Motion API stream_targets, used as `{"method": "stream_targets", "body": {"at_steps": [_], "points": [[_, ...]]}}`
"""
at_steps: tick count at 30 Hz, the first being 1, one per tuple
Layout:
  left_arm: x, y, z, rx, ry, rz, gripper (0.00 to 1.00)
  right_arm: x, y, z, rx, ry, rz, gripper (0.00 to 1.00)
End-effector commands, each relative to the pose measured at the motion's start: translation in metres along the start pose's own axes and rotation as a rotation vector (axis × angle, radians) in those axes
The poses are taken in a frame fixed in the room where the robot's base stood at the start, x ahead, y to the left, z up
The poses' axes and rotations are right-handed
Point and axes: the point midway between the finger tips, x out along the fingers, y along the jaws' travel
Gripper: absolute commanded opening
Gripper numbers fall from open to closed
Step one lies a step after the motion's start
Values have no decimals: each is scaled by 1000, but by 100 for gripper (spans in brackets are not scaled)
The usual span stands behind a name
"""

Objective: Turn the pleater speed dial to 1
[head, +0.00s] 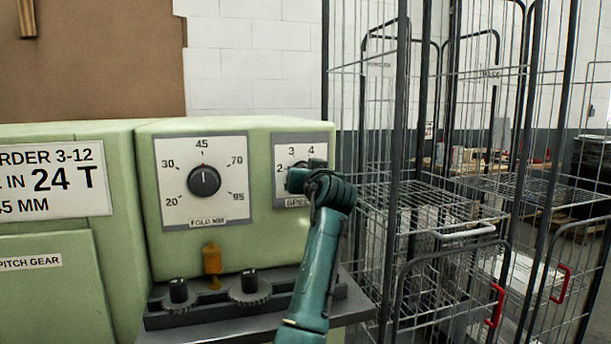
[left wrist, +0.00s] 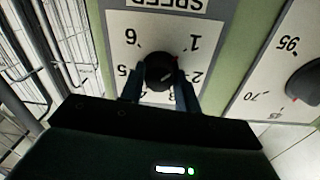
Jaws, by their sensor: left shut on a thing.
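The speed dial is a black round knob (left wrist: 160,70) on a white plate (left wrist: 130,22) marked SPEED, upside down in the left wrist view. Numbers 1, 2, 5 and 6 show around it; the others are partly covered. A small red mark on the knob's right edge seems to point between 1 and 2. My left gripper (left wrist: 162,80) is shut on the knob, one finger on each side. In the head view my left gripper (head: 298,180) and arm cover most of the dial on its plate (head: 287,141). My right gripper is not in view.
A larger fold dial (head: 204,181) is left of the speed plate on the green machine. Wire cage trolleys (head: 440,190) stand close on the right.

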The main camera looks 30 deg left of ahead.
Motion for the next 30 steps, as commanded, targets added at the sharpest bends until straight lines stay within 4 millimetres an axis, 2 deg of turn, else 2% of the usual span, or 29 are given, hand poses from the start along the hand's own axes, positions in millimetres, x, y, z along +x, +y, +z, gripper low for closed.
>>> {"method": "stream_targets", "body": {"at_steps": [5, 6, 13, 23, 26, 30], "points": [[0, -1, -4, -6, 8, 1, 10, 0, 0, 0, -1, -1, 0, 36], [0, -1, -4, -6, 8, 1, 35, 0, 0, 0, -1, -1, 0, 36], [0, -1, -2, -3, 4, 1, 54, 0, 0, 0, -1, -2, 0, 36], [-5, 0, -1, -1, 3, 2, 54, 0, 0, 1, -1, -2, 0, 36], [-17, 1, 0, -2, 3, 2, 54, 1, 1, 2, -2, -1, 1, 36], [-47, 2, 0, -5, 4, 5, 54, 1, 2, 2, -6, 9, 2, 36]]}}
